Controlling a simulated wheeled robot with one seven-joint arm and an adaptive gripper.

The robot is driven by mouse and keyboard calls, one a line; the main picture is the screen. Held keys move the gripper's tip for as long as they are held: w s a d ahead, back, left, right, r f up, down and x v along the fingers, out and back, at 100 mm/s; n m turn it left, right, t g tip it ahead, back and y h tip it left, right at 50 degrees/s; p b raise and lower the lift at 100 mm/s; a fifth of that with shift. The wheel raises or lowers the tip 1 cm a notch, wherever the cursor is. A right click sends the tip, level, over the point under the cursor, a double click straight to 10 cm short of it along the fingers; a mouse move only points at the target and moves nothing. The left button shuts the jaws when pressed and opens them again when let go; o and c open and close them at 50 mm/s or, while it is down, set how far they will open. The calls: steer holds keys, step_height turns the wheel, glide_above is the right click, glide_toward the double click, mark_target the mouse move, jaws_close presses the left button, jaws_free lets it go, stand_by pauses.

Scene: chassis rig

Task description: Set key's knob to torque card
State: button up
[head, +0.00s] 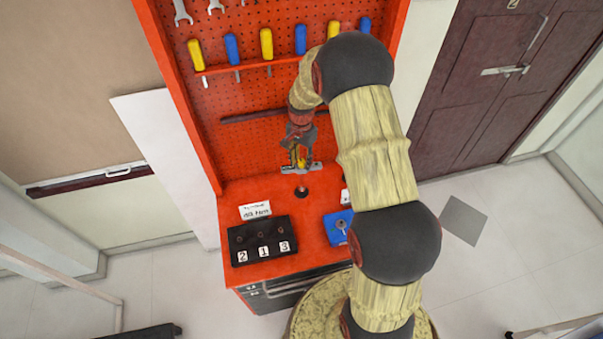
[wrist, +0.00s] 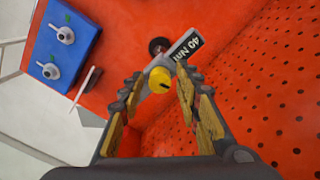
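The key shows in the wrist view as a grey bar (wrist: 153,75) with a round yellow knob (wrist: 160,79) that has a small dark mark. A black-and-white strip reading about "40 NM" (wrist: 187,46) lies at its far end and seems part of it. My gripper (wrist: 160,88) is open, its fingers on either side of the knob with gaps showing; contact is unclear. In the head view my gripper (head: 300,150) points down over the bar at the back of the bench. A white card (head: 255,210) stands behind the black box; its print is too small to read surely.
The black box (head: 262,241) carries tags 2, 1 and 3. A blue box (wrist: 66,40) with two grey knobs sits beside a dark round hole (wrist: 158,46). The red pegboard (wrist: 270,90) rises close to my gripper. My arm hides the bench's right side.

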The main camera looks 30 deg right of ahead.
steer(key=shift+r, duration=0.1)
stand_by(0.5)
steer(key=shift+r+p, duration=1.7)
steer(key=shift+r, duration=1.25)
